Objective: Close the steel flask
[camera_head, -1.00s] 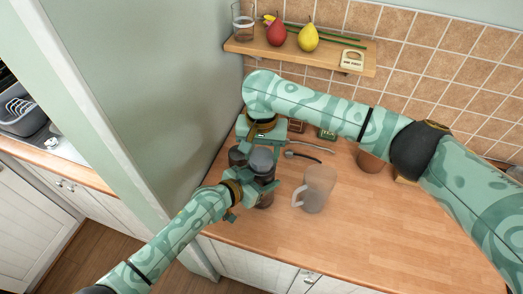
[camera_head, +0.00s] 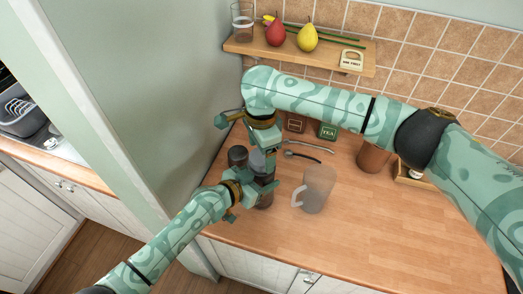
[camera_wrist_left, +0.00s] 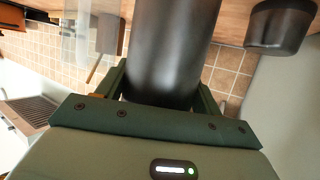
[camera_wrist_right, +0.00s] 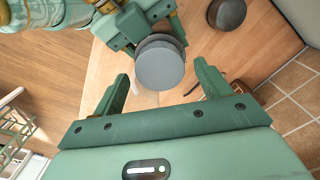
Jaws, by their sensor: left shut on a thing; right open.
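The steel flask (camera_wrist_left: 172,50) stands upright with a dark body in the left wrist view. My left gripper (camera_head: 262,186) is shut around its body. Its round grey top (camera_wrist_right: 160,66) faces the right wrist camera; I cannot tell whether this is a fully seated lid. In the head view the grey top (camera_head: 257,161) is partly hidden by my right gripper (camera_head: 246,134). My right gripper (camera_wrist_right: 163,76) is open and empty above the flask, with the grey top showing between and beyond its fingertips.
A dark round container (camera_head: 238,155) stands close left of the flask. A translucent mug (camera_head: 317,188) stands to its right. Spoons (camera_head: 308,147), a tea tin (camera_head: 328,131) and a brown pot (camera_head: 373,158) are farther back. The front right counter is clear. A shelf (camera_head: 290,53) hangs above.

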